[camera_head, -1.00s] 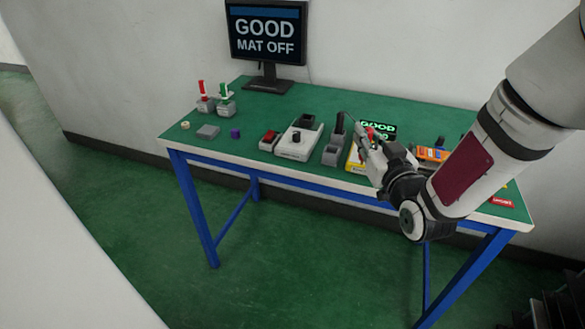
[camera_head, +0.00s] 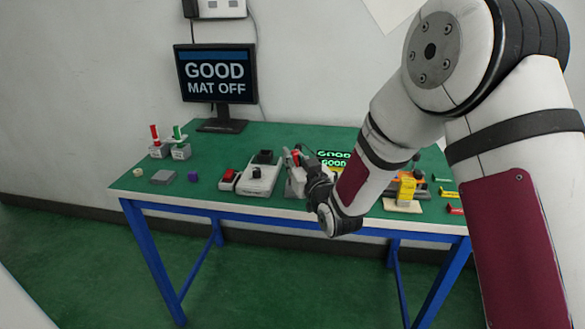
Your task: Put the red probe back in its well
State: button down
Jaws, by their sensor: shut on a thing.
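My gripper (camera_head: 295,158) is over the front middle of the table, just right of the white device. It is shut on a red piece (camera_head: 296,157), which looks like the red probe; only a small part of it shows between the fingers. A grey block (camera_head: 291,190) shows partly below and behind the fingers, and I cannot tell whether the red piece touches it. The well cannot be made out; the gripper and arm cover this area. Another red upright stick (camera_head: 154,133) stands in a grey holder at the back left, beside a green one (camera_head: 177,133).
A white device (camera_head: 262,178) and a red-topped block (camera_head: 229,178) stand left of my gripper. A grey block (camera_head: 163,177) and purple piece (camera_head: 193,175) lie farther left. A monitor (camera_head: 215,75) reads "GOOD MAT OFF". Yellow items (camera_head: 406,188) stand at right.

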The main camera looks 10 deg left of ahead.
jog(key=shift+x, duration=0.85)
jog(key=shift+w+d+f, duration=0.15)
jog(key=shift+f, duration=1.7)
jog(key=shift+f+b, duration=0.2)
jog(key=shift+b, duration=0.2)
jog(key=c, duration=1.5)
grip_release()
jog(key=shift+c, duration=0.2)
jog(key=shift+r, duration=0.1)
